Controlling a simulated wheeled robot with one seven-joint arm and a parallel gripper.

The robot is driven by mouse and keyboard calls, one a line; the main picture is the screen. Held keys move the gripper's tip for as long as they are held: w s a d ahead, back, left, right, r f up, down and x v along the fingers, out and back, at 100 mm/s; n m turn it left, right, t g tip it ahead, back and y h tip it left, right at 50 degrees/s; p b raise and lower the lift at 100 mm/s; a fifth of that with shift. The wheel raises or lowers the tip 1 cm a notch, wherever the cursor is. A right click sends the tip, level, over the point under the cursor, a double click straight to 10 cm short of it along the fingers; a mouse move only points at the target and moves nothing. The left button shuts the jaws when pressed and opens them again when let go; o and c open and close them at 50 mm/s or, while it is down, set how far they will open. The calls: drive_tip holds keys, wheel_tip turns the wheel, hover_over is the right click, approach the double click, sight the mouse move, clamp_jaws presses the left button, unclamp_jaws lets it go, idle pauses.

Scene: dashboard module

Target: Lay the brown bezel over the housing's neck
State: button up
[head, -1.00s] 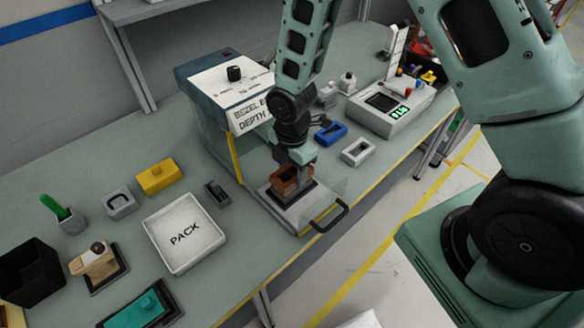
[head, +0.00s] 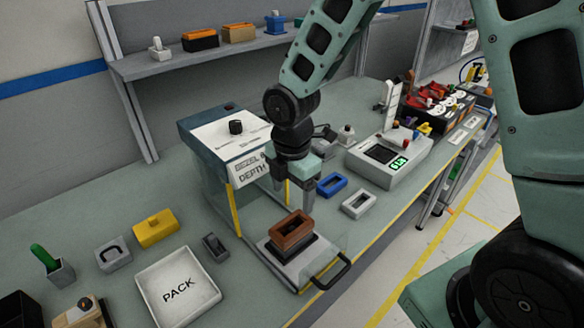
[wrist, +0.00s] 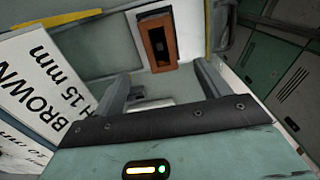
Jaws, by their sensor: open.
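The brown bezel (head: 291,228) is a rectangular frame with a dark opening. It sits on a dark block (head: 289,249) on the light sliding plate (head: 270,257) at the front of the depth gauge. I cannot tell whether this block is the housing, or whether its neck fills the opening. In the wrist view the bezel (wrist: 147,45) lies beyond the fingertips, its opening dark with a pale patch inside. My gripper (head: 293,192) is open and empty, raised behind the bezel and apart from it. Its two fingers (wrist: 163,82) show spread in the wrist view.
The blue-grey gauge box (head: 228,146) stands behind left, with clear panels around the plate. A black handle (head: 335,272) sticks out at the table edge. Blue (head: 332,184) and white (head: 358,204) frames lie right. The PACK tray (head: 179,288) is at left front.

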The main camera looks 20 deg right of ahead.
wheel_tip(320, 180, up, 7)
idle(0.3)
idle(0.4)
drive_tip(key=s+a+m+b, duration=0.2)
drive_tip(key=s+a+m, duration=0.1)
drive_tip(key=s+m, duration=0.4)
drive_tip(key=s+a+f+m+b, duration=0.1)
drive_tip(key=s+m, duration=0.5)
drive_tip(key=s, duration=0.7)
drive_tip(key=shift+a+f+m+y+b, duration=0.15)
drive_tip(key=shift+a+m+y+b, duration=0.35)
drive_tip(key=shift+a, duration=0.7)
